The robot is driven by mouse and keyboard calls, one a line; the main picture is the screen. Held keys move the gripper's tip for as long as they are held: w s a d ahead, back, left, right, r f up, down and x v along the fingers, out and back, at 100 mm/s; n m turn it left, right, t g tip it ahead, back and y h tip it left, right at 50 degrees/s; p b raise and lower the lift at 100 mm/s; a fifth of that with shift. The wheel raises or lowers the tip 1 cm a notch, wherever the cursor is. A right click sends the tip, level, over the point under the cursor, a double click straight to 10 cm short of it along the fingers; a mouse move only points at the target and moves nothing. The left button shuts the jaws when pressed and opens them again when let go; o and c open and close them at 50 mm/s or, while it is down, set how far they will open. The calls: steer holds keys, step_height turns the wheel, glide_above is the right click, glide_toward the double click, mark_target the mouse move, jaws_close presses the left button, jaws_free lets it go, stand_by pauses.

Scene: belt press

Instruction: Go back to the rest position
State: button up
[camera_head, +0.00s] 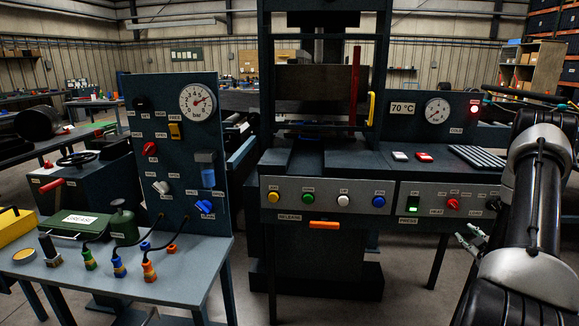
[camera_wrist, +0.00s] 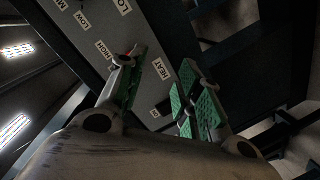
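My gripper (camera_head: 468,236) is at the lower right in the head view, in front of the press's right control panel and a little below its labels. In the wrist view my gripper (camera_wrist: 160,80) shows two separate fingers with green pads, and nothing is between them. The grey panel face (camera_wrist: 90,40) with HEAT, HIGH and LOW labels lies beyond the fingers. A red knob (camera_head: 453,204) sits on that panel above the gripper. A bit of red shows by the left fingertip in the wrist view; whether they touch cannot be told.
The press (camera_head: 320,190) fills the middle, with a red lever (camera_head: 355,75) and a yellow handle (camera_head: 371,108). A bench (camera_head: 190,275) with connectors and a gauge board (camera_head: 185,105) stands left. Open floor (camera_head: 410,290) shows below the right panel.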

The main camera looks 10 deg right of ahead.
steer(key=s+a+f+m+g, duration=0.1)
steer(key=s+f+m+g, duration=0.2)
steer(key=s+f+g, duration=0.5)
steer(key=s+a+m+g+y, duration=0.2)
steer(key=s+m+g, duration=0.1)
steer(key=s, duration=0.2)
steer(key=s+a+r, duration=0.5)
steer(key=a+r, duration=0.5)
steer(key=r, duration=0.3)
steer(key=s+a+r+y, duration=0.1)
steer(key=s+a+r, duration=0.4)
steer(key=a+r, duration=0.6)
steer(key=s+a+r, duration=0.6)
steer(key=a+r, duration=0.5)
steer(key=r, duration=0.4)
steer(key=shift+r+y, duration=0.2)
steer(key=shift+y, duration=0.2)
steer(key=shift+a, duration=0.1)
